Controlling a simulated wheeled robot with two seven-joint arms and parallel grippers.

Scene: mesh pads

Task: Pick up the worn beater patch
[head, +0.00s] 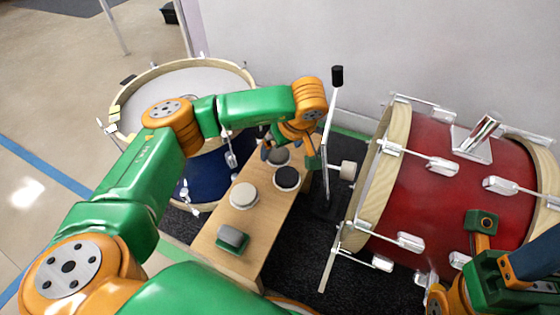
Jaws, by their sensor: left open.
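Several small pads lie on a narrow wooden bench: a dark grey round pad (279,156), a black round pad with a pale rim (286,179) and a cream round pad (243,196). I cannot tell which, if any, is the worn beater patch. My left gripper (289,154) is open, pointing down over the far end of the bench, close to the grey and black pads and partly covering the grey one. It holds nothing that I can see. Parts of my right arm (482,222) show at the lower right, in front of the red drum; its jaws are unclear.
A grey block on a green base (233,239) sits at the bench's (215,250) near end. A red bass drum (450,190) lies on its side at right. An upright lever with a black top (337,77) and a pale beater (347,171) stand between. A blue drum (195,180) stands left.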

